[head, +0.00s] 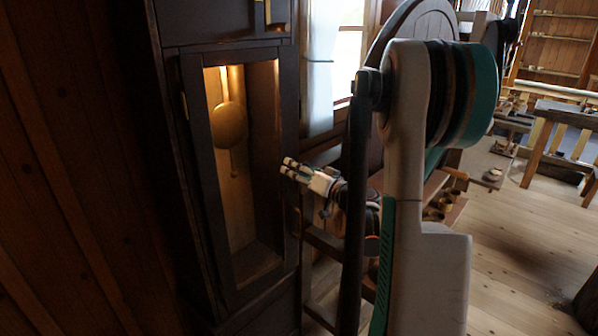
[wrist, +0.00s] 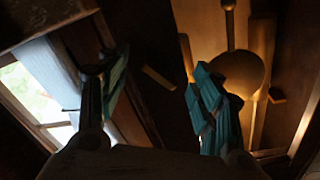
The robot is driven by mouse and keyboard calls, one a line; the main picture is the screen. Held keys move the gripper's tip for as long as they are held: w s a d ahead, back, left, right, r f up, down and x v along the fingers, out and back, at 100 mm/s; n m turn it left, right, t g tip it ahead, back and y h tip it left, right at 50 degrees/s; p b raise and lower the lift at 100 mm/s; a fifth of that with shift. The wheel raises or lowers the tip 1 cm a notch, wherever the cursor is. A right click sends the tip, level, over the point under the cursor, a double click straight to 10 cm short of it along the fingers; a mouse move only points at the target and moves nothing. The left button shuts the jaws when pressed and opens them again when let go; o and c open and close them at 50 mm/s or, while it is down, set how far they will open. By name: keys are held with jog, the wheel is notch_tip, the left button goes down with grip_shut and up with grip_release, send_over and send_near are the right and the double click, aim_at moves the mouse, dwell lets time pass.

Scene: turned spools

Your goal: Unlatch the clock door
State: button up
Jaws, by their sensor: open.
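The tall dark clock (head: 172,160) stands at the left of the head view. Its door (head: 196,170) is a dark frame around a lit case and looks closed. A round pendulum bob (head: 229,124) hangs inside; it also shows in the wrist view (wrist: 238,72). My gripper (head: 287,167) is open at the door's right edge, apparently empty. In the wrist view my gripper (wrist: 163,95) has its two teal-padded fingers spread on either side of a dark upright. A small tan bar (wrist: 158,78) on that upright shows between them; it may be the latch. Contact cannot be told.
A window (head: 347,60) is right of the clock. A dark wooden frame with shelves of small turned pieces (head: 440,205) stands behind my arm. A workbench (head: 565,125) is at the far right. Open plank floor (head: 515,240) lies at the right.

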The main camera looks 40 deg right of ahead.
jog(key=shift+c, duration=0.2)
jog(key=c, duration=1)
jog(key=shift+c, duration=0.2)
jog(key=m+b, duration=0.1)
jog(key=m, duration=0.8)
jog(key=shift+m, duration=1.5)
jog(key=shift+c, duration=0.2)
jog(key=shift+c, duration=0.2)
